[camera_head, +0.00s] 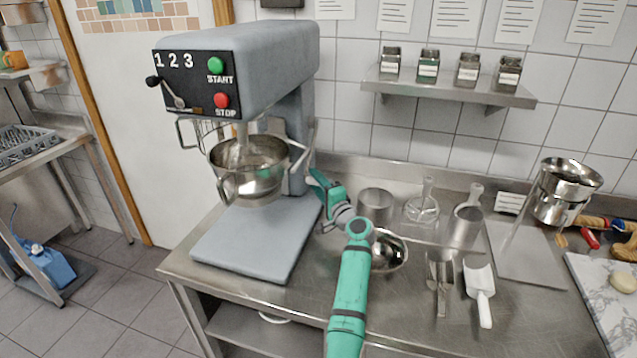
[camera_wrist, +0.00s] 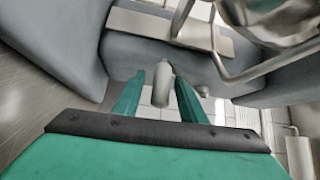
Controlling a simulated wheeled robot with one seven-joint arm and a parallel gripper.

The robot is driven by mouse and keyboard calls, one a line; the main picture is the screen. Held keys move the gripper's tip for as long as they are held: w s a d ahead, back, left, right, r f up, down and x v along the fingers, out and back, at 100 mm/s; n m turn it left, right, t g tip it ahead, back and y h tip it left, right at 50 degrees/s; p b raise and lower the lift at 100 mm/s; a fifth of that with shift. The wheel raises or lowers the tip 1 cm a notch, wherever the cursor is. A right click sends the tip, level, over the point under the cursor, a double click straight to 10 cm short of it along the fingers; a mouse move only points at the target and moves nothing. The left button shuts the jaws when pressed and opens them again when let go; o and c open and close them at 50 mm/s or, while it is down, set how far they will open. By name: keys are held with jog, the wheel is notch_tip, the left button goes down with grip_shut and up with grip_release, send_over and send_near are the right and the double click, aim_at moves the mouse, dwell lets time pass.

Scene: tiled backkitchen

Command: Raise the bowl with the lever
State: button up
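The steel mixer bowl (camera_head: 250,172) hangs in its holder under the grey mixer's head, above the base plate. In the wrist view, shiny metal at the upper right (camera_wrist: 285,22) looks like part of the bowl. My gripper (camera_head: 317,183) is at the right side of the mixer column. In the wrist view my gripper (camera_wrist: 160,95) is open, with one green finger on each side of a grey rounded lever end (camera_wrist: 163,82). Gaps show between the lever end and the fingers. In the head view the lever cannot be made out behind my gripper.
The mixer (camera_head: 245,65) has a front panel with a small crank, START and STOP buttons. A small steel bowl (camera_head: 392,252), a steel pot (camera_head: 376,205) and scoops (camera_head: 480,285) stand on the counter near my arm. A spice shelf (camera_head: 450,92) is on the wall.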

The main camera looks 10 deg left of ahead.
jog(key=shift+s+a, duration=0.15)
jog(key=shift+a, duration=0.3)
jog(key=shift+s+d+r, duration=0.1)
jog(key=shift+d, duration=0.05)
jog(key=v, duration=0.7)
jog(key=shift+s, duration=0.1)
